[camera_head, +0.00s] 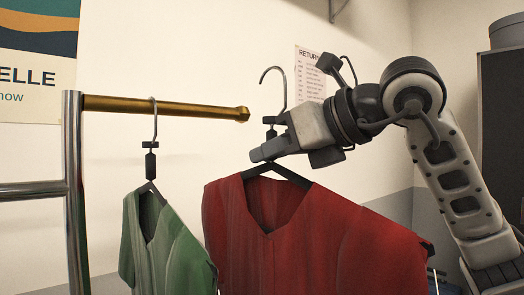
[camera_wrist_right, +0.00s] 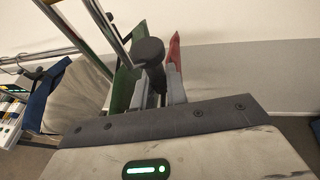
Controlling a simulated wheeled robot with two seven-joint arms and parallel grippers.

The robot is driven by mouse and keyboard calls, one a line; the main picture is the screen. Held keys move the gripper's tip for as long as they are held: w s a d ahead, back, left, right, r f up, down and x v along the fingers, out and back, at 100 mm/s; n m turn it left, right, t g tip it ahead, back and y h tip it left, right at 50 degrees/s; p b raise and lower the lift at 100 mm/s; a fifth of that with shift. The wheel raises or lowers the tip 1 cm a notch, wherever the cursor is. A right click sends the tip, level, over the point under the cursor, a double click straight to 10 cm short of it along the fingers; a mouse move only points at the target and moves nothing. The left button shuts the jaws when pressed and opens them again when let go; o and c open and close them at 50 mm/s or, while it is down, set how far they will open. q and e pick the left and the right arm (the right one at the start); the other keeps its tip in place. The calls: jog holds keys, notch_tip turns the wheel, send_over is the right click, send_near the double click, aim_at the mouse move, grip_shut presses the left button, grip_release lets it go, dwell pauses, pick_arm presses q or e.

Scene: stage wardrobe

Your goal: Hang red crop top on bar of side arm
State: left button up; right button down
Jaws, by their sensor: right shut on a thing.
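The red crop top (camera_head: 315,240) hangs from a dark hanger with a grey hook (camera_head: 283,85). My right gripper (camera_head: 262,152) is shut on the hanger's neck, just above the top's neckline. The hook's curve is above and to the right of the knobbed tip of the brass side-arm bar (camera_head: 170,105), apart from it in the picture. In the wrist view, my right gripper's fingers (camera_wrist_right: 160,92) close around the dark hanger part (camera_wrist_right: 148,52), and a strip of the red top (camera_wrist_right: 174,55) shows beyond. My left gripper is not in view.
A green top (camera_head: 165,240) hangs on the bar, left of the red one. A chrome rack post (camera_head: 73,190) carries the bar at left. The wrist view shows blue (camera_wrist_right: 45,95) and beige (camera_wrist_right: 78,98) garments at left. Wall stands behind.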

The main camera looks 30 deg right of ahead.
jog(key=shift+w+a+p, duration=0.2)
jog(key=shift+w+p, duration=0.2)
jog(key=shift+w, duration=0.85)
jog(key=shift+w+a+p, duration=0.15)
jog(key=shift+w+p, duration=0.25)
jog(key=shift+w, duration=0.85)
jog(key=shift+w+a+p, duration=0.2)
jog(key=shift+w+p, duration=0.2)
jog(key=shift+w, duration=1)
